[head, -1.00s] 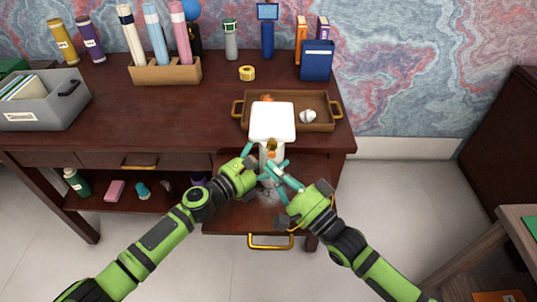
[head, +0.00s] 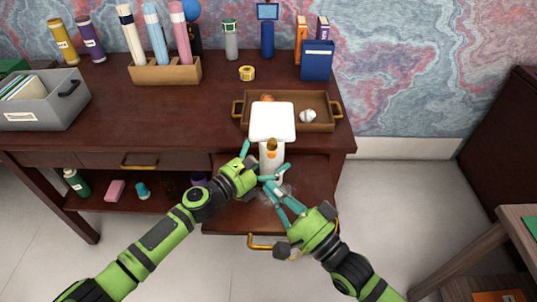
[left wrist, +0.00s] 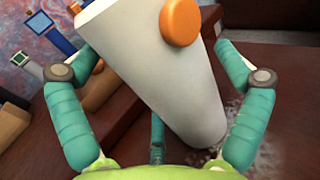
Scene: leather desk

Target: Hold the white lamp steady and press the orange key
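The white lamp (head: 272,123) shows at the desk's front edge, above a pulled-out drawer. Its orange key (head: 272,146) is on the side facing me and shows large in the left wrist view (left wrist: 180,22). The lamp's foot is partly hidden by fingers. My left gripper (head: 257,162) has its teal fingers spread around the lamp's white body (left wrist: 160,75). A gap shows between the body and the right-hand finger, so it looks open. My right gripper (head: 272,186) is below and right of the lamp, apart from the key, its fingers pointing up-left; their opening is unclear.
Behind the lamp is a wooden tray (head: 320,126) holding a white item (head: 307,115) and an orange item. A grey box (head: 45,105) stands at far left. The pulled-out drawer (head: 315,185) lies under the grippers. The desk's left-middle top is clear.

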